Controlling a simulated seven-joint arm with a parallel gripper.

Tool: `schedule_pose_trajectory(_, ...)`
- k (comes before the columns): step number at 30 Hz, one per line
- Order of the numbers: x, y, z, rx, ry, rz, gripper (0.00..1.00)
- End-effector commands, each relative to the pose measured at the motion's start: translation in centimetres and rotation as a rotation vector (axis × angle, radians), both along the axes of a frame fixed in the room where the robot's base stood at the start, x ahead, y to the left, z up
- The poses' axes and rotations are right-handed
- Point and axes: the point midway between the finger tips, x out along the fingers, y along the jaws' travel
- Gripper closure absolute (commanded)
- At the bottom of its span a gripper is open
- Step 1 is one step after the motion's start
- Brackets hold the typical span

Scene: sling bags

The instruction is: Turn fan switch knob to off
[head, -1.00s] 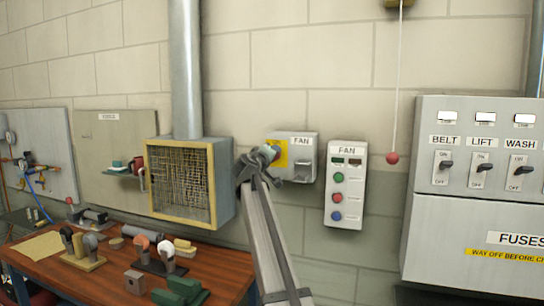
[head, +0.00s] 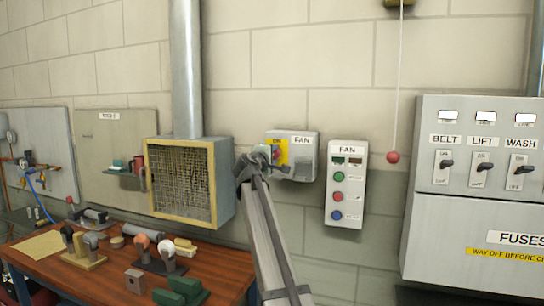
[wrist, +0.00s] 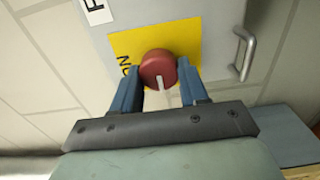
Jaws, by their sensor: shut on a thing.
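The fan switch box (head: 305,142) is a grey box on the wall with a "FAN" label and a yellow plate (head: 281,145) marked "ON". The red knob (wrist: 158,68) sits on the yellow plate (wrist: 185,34) in the wrist view, with a white pointer mark toward the bottom of the picture. The "ON" text is left of the knob there; no "OFF" text shows. My gripper (wrist: 160,82) has its two blue fingers on either side of the knob, shut on it. In the head view my gripper (head: 268,158) partly covers the knob.
A metal handle (wrist: 244,52) sticks out of the box beside the knob. A fan button panel (head: 346,185) is to the right, and a mesh-fronted vent box (head: 182,182) to the left. A cord with a red ball (head: 392,157) hangs farther right.

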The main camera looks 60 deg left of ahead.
Motion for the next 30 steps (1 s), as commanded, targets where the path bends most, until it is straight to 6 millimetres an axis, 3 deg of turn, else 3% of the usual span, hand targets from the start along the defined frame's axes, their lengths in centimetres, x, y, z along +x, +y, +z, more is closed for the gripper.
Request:
schedule_pose_trajectory(13, 0.01, 0.02, 0.03, -0.009, -0.011, 0.000, 0.87)
schedule_pose_trajectory(14, 0.00, 0.01, 0.03, -0.009, -0.011, 0.000, 0.55)
schedule_pose_trajectory(15, 0.01, 0.01, 0.03, -0.009, -0.011, 0.000, 0.51)
schedule_pose_trajectory(21, 0.00, 0.01, 0.02, -0.008, -0.009, 0.000, 0.32)
schedule_pose_trajectory(30, -0.07, -0.07, -0.01, -0.008, -0.008, 0.000, 0.31)
